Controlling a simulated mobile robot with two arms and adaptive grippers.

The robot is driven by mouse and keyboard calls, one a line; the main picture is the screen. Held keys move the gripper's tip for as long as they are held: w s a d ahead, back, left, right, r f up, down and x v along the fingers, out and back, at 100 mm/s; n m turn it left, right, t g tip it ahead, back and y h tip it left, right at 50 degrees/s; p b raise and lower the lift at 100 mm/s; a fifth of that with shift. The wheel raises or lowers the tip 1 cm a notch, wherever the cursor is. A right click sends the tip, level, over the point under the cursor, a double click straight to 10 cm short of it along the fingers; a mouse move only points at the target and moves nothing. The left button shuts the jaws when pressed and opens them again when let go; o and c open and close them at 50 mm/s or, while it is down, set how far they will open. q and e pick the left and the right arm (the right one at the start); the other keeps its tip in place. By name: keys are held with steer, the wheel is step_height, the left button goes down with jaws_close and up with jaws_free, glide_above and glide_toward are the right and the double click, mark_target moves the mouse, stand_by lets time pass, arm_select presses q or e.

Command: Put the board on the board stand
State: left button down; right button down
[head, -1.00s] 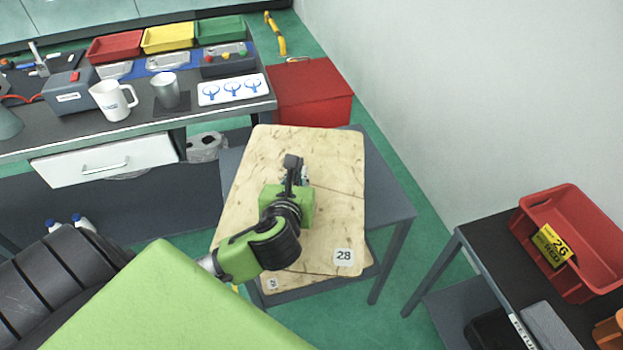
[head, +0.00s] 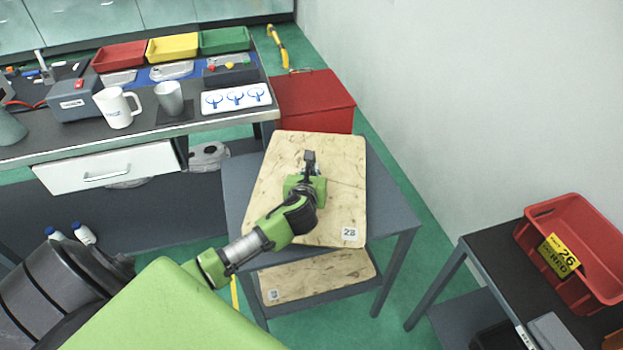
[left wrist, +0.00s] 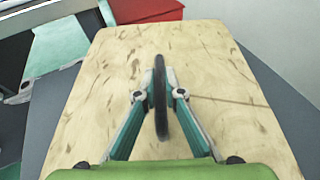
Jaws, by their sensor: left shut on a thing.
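The board (head: 335,190) is a pale, scratched wooden plate labelled 28, with a dark upright handle that shows in the left wrist view (left wrist: 160,95). My left gripper (head: 309,168) is shut on this handle, one finger on each side. The board lies flat over the top of the grey board stand (head: 390,205), whose bare top shows to its right. I cannot tell whether the board touches the stand or hangs just above it. The stand also shows beside the board in the left wrist view (left wrist: 285,110). My right gripper is not in view.
A second wooden board (head: 320,276) lies on the stand's lower shelf. A red box (head: 315,100) stands behind the stand. A workbench (head: 215,125) with a mug (head: 118,108) and trays is at left. A dark table (head: 480,245) with a red bin (head: 575,250) is at right.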

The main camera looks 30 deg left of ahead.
arm_select(q)
steer(key=shift+w+f, duration=0.15)
steer(key=shift+f, duration=1.3)
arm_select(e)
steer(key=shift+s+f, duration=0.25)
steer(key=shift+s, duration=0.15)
arm_select(q)
steer(key=c, duration=2.1)
jaws_free()
steer(key=shift+f, duration=0.15)
steer(key=shift+c, duration=0.2)
steer(key=shift+s+d, duration=0.15)
steer(key=shift+s, duration=0.25)
steer(key=v, duration=1.1)
steer(key=shift+s+d+r+p, duration=0.15)
steer(key=shift+r+p, duration=0.1)
steer(key=shift+p, duration=0.15)
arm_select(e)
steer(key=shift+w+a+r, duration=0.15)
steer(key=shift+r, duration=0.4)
